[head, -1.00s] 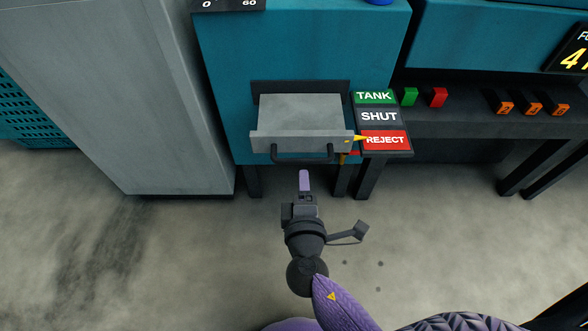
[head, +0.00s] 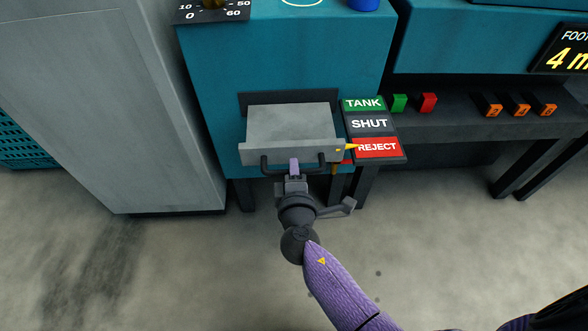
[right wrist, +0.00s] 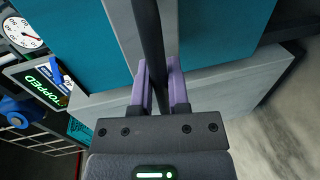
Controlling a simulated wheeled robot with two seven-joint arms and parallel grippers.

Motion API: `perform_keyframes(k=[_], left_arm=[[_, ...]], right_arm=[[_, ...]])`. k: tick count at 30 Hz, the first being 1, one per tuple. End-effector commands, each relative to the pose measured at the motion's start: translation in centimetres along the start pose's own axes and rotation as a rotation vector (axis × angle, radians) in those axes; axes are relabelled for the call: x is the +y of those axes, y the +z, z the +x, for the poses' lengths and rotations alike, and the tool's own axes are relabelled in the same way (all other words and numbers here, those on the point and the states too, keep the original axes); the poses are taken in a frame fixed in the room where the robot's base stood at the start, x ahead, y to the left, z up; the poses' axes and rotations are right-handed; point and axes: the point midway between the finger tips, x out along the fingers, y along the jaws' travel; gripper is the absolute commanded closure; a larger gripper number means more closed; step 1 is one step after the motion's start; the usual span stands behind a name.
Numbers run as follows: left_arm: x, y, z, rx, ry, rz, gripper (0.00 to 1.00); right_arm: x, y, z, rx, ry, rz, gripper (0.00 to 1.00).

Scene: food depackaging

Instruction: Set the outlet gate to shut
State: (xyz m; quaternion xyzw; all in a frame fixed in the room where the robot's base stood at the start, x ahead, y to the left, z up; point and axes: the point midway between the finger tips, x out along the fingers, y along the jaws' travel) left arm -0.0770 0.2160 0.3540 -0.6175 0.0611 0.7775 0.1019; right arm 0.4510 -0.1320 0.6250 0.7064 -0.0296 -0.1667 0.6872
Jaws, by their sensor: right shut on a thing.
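The outlet gate (head: 290,122) is a grey drawer-like slide standing out from the teal machine. Its yellow pointer (head: 352,146) is level with the red REJECT label (head: 377,147). The SHUT label (head: 370,124) and the green TANK label (head: 363,104) lie farther back. A black bar handle (head: 323,166) runs along the gate's front. My right gripper (head: 294,168) is shut on this handle. In the right wrist view the purple fingers (right wrist: 160,85) sit on either side of the dark handle bar (right wrist: 150,40). My left gripper is not in view.
A grey cabinet (head: 110,110) stands left of the teal machine (head: 285,55). A dark shelf at right carries a green button (head: 399,103), a red button (head: 428,103) and several orange switches (head: 520,104). Open floor (head: 230,270) lies in front.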

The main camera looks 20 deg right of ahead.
Motion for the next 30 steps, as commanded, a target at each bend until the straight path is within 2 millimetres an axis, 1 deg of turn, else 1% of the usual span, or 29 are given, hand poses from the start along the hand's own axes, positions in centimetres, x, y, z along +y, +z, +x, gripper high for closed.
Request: perform_keyframes(k=[5, 15, 23, 30], left_arm=[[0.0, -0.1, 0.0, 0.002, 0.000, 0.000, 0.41], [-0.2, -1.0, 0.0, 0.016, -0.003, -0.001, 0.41], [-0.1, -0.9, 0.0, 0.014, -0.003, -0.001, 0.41], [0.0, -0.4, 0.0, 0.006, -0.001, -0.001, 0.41]], right_arm=[[0.0, 0.0, 0.0, 0.000, -0.001, 0.000, 1.00], [-0.1, 0.0, 0.0, 0.000, -0.001, 0.000, 1.00], [-0.1, 0.0, 0.0, 0.000, -0.002, 0.000, 1.00], [-0.1, 0.0, 0.0, 0.000, -0.002, 0.000, 1.00]])
